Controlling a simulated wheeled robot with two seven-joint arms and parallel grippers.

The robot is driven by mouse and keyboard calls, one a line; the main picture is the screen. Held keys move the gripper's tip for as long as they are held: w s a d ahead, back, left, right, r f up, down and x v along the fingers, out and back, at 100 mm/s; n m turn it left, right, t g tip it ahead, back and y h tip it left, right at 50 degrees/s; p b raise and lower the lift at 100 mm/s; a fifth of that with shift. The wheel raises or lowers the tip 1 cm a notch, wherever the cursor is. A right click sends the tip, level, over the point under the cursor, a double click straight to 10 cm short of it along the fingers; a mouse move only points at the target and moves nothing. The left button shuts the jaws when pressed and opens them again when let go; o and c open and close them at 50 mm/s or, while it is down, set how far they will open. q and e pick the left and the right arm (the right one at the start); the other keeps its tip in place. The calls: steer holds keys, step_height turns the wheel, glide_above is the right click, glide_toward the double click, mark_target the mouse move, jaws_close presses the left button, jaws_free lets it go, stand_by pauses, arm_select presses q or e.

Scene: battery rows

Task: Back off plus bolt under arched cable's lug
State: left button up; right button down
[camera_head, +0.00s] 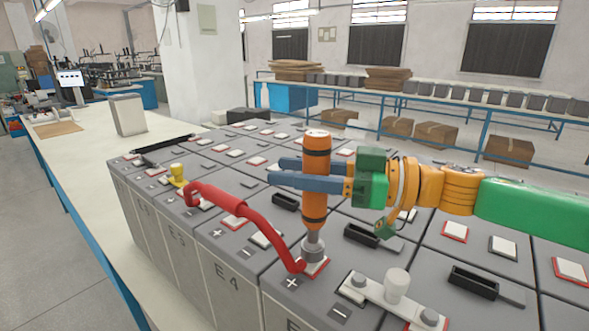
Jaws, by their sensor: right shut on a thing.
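My right gripper (305,176) comes in from the right and is shut on an orange power driver (315,205) with black bands. The driver stands upright, its grey socket end down over the lug at the near end of the red arched cable (258,222). That end sits on a red-edged pad beside a plus mark (292,282); the bolt itself is hidden under the socket. The cable's far end lies near a yellow-capped piece (178,172) on another battery. My left gripper is not in view.
Rows of grey batteries (215,285) with raised black handles and square pads fill the bench. A metal bar with a white knob (396,285) lies right of the driver. The pale bench top (85,185) at left is mostly clear.

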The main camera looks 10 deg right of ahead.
mark_target(304, 134)
steer(key=shift+r+p, duration=0.1)
steer(key=shift+p, duration=0.7)
stand_by(1.5)
step_height(304, 134, up, 5)
steer(key=p, duration=0.4)
steer(key=shift+r+p, duration=0.15)
steer(key=shift+p, duration=0.25)
steer(key=shift+w, duration=0.1)
